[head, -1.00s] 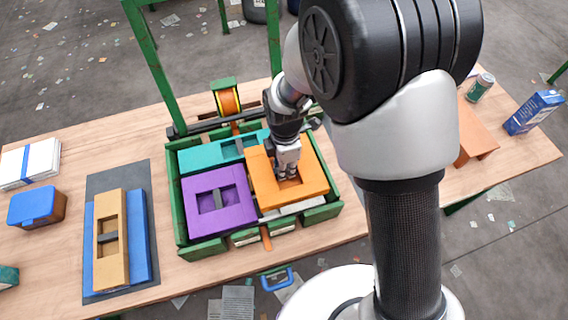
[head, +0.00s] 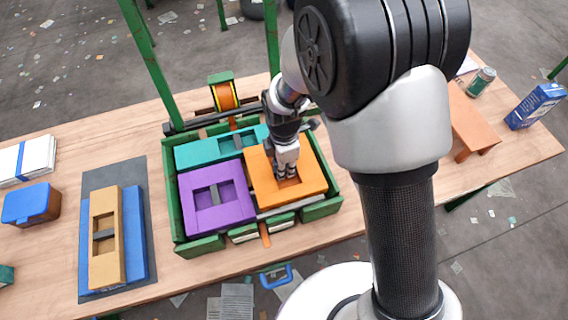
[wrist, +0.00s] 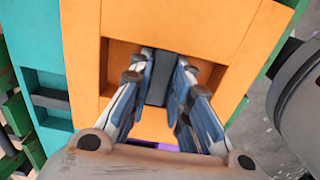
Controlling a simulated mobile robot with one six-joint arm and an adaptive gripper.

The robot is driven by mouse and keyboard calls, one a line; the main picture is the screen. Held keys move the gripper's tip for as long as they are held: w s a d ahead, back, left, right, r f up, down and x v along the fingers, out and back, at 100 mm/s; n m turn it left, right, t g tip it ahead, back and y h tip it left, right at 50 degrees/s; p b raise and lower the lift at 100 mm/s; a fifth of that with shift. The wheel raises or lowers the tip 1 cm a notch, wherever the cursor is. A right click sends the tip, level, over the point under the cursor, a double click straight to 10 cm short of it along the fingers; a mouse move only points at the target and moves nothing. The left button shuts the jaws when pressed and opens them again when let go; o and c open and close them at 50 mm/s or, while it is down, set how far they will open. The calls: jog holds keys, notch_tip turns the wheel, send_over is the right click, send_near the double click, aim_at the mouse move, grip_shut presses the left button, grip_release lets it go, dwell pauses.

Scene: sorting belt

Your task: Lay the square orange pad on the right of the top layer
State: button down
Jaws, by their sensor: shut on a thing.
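The square orange pad (head: 312,188) sits at the right of the green crate (head: 184,246), roughly level with the other pads. My gripper (head: 288,176) reaches down into the pad's middle recess. In the wrist view my gripper (wrist: 160,90) is shut on the dark grip bar in the recess of the orange pad (wrist: 205,30). A purple pad (head: 236,215) lies at the front left of the crate and a teal pad (head: 195,152) along the back. What lies under the orange pad is mostly hidden.
Tan and blue pads (head: 138,262) lie stacked on a dark mat (head: 90,283) at the left. A blue-lidded box (head: 30,203) and white stack (head: 30,160) stand further left. An orange strap reel (head: 226,96) is behind the crate. An orange stand (head: 472,125) is at right.

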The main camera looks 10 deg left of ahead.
jog(key=shift+f+b, duration=0.45)
jog(key=shift+f, duration=0.7)
jog(key=shift+f, duration=0.1)
jog(key=shift+f+b, duration=0.55)
jog(key=shift+f, duration=0.1)
jog(key=c, duration=1.4)
grip_release()
jog(key=shift+r, duration=0.1)
notch_tip(320, 180, up, 12)
jog(key=shift+d, duration=0.1)
